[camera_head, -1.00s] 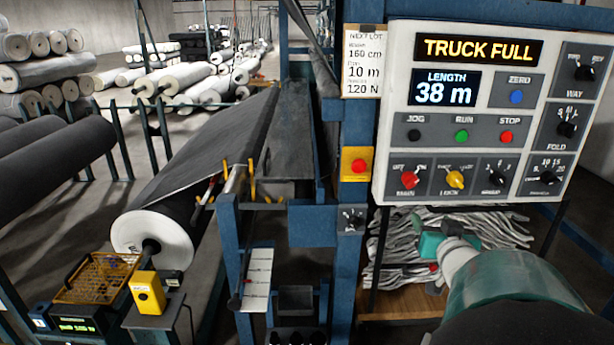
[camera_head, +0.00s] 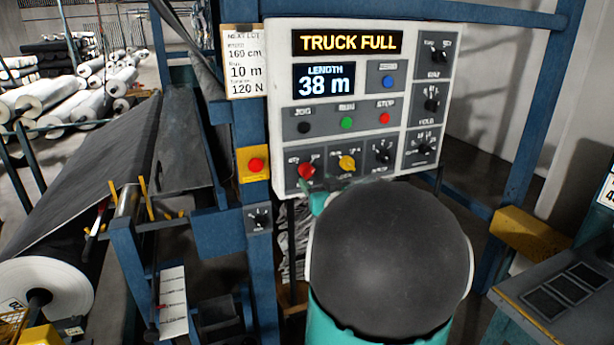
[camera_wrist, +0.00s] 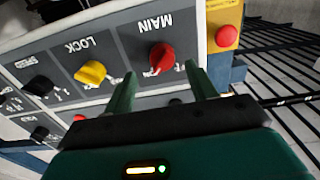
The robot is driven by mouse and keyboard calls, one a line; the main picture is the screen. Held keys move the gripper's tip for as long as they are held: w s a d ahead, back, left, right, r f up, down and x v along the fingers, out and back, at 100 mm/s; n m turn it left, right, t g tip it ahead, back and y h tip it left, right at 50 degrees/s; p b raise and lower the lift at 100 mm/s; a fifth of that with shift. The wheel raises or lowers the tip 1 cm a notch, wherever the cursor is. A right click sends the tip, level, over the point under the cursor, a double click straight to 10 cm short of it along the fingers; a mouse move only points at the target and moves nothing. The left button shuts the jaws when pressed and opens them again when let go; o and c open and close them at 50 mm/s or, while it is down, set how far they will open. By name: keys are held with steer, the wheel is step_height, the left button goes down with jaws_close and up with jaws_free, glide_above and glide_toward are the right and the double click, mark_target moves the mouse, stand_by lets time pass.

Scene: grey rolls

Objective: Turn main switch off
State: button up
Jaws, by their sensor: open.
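The main switch is a red knob (camera_head: 306,170) at the lower left of the white control panel (camera_head: 283,150). In the wrist view the knob (camera_wrist: 162,57) appears upside down beside the label MAIN. Its pale mark seems to lie on the ON side. My gripper (camera_wrist: 160,71) is open, its two green fingers pointing at the knob from either side. I cannot tell whether they touch it. In the head view my arm hides most of the gripper; only a teal tip shows just below the knob.
A yellow LOCK knob (camera_head: 347,163) sits right beside the main switch. A red button on a yellow plate (camera_head: 255,165) is on the blue post to the left. The display (camera_head: 346,42) reads TRUCK FULL. A grey table (camera_head: 560,300) stands at the right.

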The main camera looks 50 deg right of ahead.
mark_target(310, 174)
steer(key=shift+x, duration=2.35)
steer(key=shift+w+a, duration=0.1)
steer(key=c, duration=1)
steer(key=shift+n, duration=0.3)
steer(key=n, duration=1.3)
steer(key=shift+r, duration=0.1)
steer(key=shift+n, duration=2.2)
